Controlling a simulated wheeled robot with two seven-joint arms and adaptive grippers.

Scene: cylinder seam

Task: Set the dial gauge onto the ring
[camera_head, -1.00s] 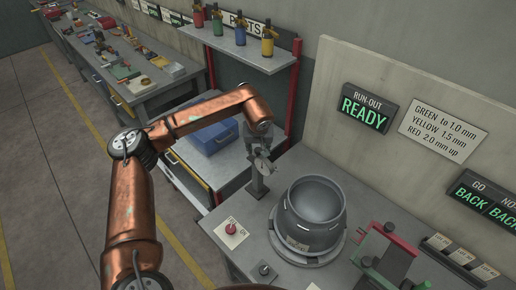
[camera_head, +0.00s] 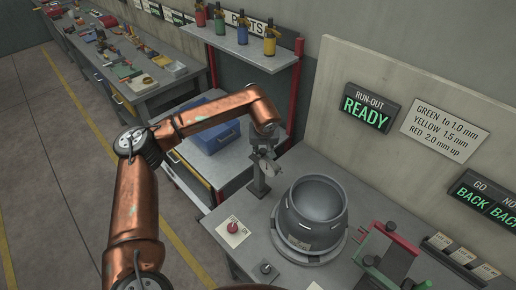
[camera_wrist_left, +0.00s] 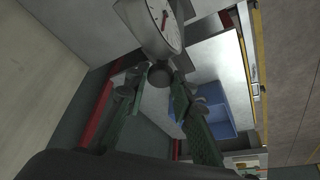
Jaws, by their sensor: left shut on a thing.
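My left gripper (camera_head: 262,146) is shut on the dial gauge (camera_head: 267,169), to the left of and behind the grey ring. In the left wrist view the dial gauge (camera_wrist_left: 166,22) shows a pale face with a red needle, tilted, and its round knob sits between the fingertips (camera_wrist_left: 158,76). A grey post (camera_head: 258,183) stands just below the gauge; I cannot tell whether they touch. The grey ring (camera_head: 316,212), a wide open-topped cylinder, sits upright on a round base. The gauge is apart from the ring. My right gripper is not in view.
A green and red fixture (camera_head: 392,255) stands right of the ring. A red button (camera_head: 232,228) and a black knob (camera_head: 265,268) are at the bench's front left. A blue box (camera_head: 214,125) and a shelf of bottles (camera_head: 240,45) are behind. The READY sign (camera_head: 366,107) is on the back panel.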

